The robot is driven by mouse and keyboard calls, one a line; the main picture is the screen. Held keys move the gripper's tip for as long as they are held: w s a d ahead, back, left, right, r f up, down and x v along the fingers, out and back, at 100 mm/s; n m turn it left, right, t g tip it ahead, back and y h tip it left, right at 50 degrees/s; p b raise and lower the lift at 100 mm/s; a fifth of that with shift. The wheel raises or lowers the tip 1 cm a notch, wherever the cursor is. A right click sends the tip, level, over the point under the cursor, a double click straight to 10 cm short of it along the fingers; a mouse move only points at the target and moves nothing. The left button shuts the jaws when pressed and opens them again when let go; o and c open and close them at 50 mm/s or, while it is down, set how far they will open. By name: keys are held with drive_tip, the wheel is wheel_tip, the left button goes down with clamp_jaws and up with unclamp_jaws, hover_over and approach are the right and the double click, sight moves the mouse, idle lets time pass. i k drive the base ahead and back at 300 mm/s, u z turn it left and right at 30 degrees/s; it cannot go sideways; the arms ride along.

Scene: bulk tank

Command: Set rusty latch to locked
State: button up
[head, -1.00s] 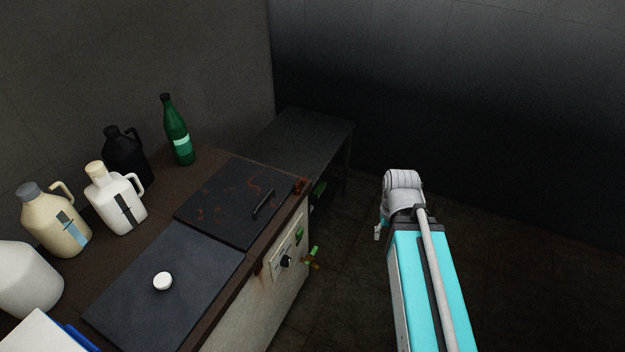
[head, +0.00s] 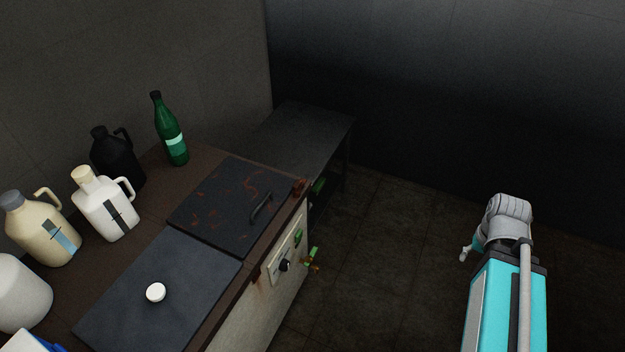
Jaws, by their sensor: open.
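A rusty brown latch (head: 301,188) sits at the right front corner of the tank top, beside the rust-streaked dark lid (head: 225,205) with its black handle. It is small and dark here, and I cannot tell its position. A second rusty spot shows on the front edge near the plain dark lid (head: 165,295). My arm rises at the right of the head view, well apart from the tank.
A control panel (head: 285,258) with a black knob and a green-handled valve (head: 312,256) project from the tank's front. Several jugs and a green bottle (head: 171,130) stand along the back. A dark table (head: 300,135) stands beyond. Floor between tank and arm is clear.

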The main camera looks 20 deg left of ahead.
sight(299, 185)
drive_tip(key=z, duration=0.95)
drive_tip(key=i, duration=0.7)
drive_tip(key=u, duration=2.7)
